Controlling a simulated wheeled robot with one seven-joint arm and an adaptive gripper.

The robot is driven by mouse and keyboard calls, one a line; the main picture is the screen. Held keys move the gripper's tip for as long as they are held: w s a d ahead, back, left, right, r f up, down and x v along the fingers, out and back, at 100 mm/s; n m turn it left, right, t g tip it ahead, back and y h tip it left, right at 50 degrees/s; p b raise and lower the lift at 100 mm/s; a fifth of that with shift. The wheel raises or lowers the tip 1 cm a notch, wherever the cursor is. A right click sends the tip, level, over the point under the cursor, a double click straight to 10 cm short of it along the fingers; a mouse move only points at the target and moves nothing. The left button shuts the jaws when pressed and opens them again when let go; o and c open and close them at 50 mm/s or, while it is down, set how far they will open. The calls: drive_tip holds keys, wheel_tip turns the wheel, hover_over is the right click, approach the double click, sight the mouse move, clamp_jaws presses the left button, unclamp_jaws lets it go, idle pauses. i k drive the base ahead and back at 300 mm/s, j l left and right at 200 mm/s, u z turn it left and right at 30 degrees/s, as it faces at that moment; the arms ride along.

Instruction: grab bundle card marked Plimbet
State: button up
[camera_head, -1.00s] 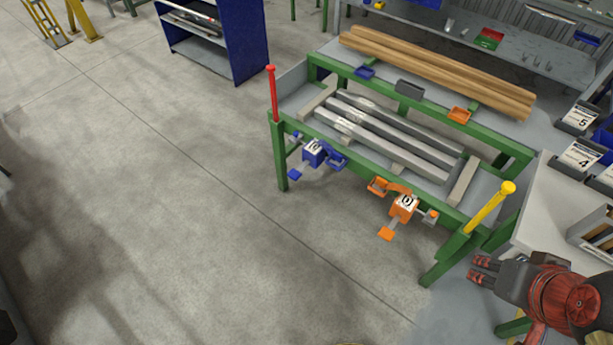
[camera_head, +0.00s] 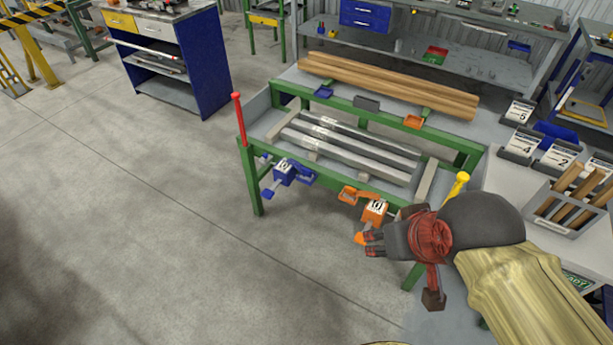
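Several white cards with numbers stand in dark holders at the right: card 5 (camera_head: 519,112), card 4 (camera_head: 522,143) and card 2 (camera_head: 561,157). Another card at the right edge is partly cut off. Any names on the cards are too small to read, so I cannot tell which is marked Plimbet. My gripper (camera_head: 370,244) points left, in front of the runout table's near right corner. Its two dark, red-marked fingers look apart, with nothing seen between them. It is well to the left of and below the cards in the picture.
The green runout table (camera_head: 258,190) holds grey bars (camera_head: 350,148) and long brown bars (camera_head: 390,84). A blue clamp (camera_head: 285,172) and an orange clamp (camera_head: 374,210) hang at its front. A yellow post (camera_head: 457,186) and a grey crate (camera_head: 570,212) are near my arm. Floor at left is clear.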

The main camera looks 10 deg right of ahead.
sight(524, 140)
drive_tip(key=z, duration=1.45)
drive_tip(key=i+j+u, duration=0.1)
drive_tip(key=i+j, duration=0.2)
drive_tip(key=i, duration=0.2)
drive_tip(key=i+j, duration=0.2)
drive_tip(key=i, duration=0.3)
drive_tip(key=j+u, duration=0.05)
